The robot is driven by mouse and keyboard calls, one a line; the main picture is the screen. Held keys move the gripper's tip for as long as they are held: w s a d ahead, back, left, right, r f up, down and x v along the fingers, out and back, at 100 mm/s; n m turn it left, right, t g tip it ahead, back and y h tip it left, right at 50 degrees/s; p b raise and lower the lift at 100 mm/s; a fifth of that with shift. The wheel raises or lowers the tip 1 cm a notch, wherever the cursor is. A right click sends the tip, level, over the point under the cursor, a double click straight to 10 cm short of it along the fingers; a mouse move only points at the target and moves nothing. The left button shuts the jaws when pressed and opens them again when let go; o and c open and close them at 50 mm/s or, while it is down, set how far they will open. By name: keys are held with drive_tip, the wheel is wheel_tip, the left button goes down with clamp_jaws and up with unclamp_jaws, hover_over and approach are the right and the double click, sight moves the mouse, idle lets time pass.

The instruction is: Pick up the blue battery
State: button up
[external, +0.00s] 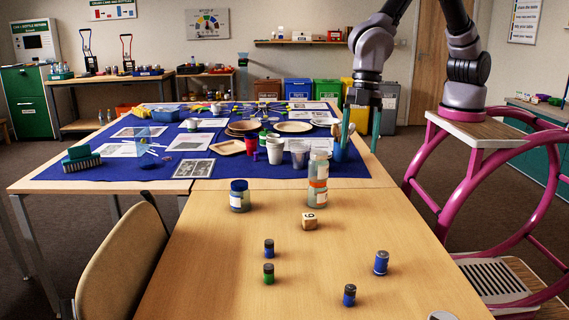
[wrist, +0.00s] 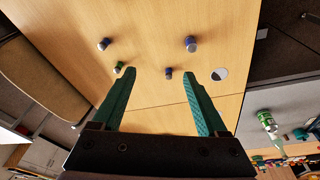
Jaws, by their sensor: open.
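Several small batteries stand upright on the bare wooden table (external: 210,290). A larger blue battery (external: 381,262) is at the right; it also shows in the wrist view (wrist: 190,43). A smaller dark blue one (external: 349,294) stands nearer the camera, and another (external: 269,248) is at the left. A green battery (external: 268,273) stands in front of the left one. Which blue battery the task means, I cannot tell. My gripper (external: 360,128) is open and empty, fingers pointing down, high up and well behind the batteries. Its teal fingers also show in the wrist view (wrist: 160,75).
A white disc (external: 442,315) lies at the front right. The blue cloth (external: 150,186) beyond is crowded. A chair (external: 122,262) is at left.

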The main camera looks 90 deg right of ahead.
sight(383, 252)
drive_tip(key=s+a+f+n, duration=0.1)
drive_tip(key=a+f, duration=0.2)
drive_tip(key=f, duration=0.2)
drive_tip(key=s+a+f+n, duration=0.1)
drive_tip(key=s+a+f, duration=0.1)
drive_tip(key=f, duration=0.4)
drive_tip(key=s+a+f+n+g, duration=0.1)
drive_tip(key=s+a+f+n, duration=0.1)
drive_tip(key=a+f, duration=0.2)
drive_tip(key=shift+a+f+h, duration=0.15)
drive_tip(key=shift+a+f, duration=0.05)
drive_tip(key=shift+f, duration=0.35)
drive_tip(key=shift+a+f+h, duration=0.15)
drive_tip(key=shift+f, duration=0.4)
drive_tip(key=f, duration=0.5)
drive_tip(key=shift+s+a, duration=0.25)
drive_tip(key=shift+a, duration=0.1)
drive_tip(key=shift+s+a+f, duration=0.1)
drive_tip(key=shift+f, duration=1.45)
drive_tip(key=shift+s+f, duration=0.1)
drive_tip(key=shift+f, duration=1.45)
clamp_jaws()
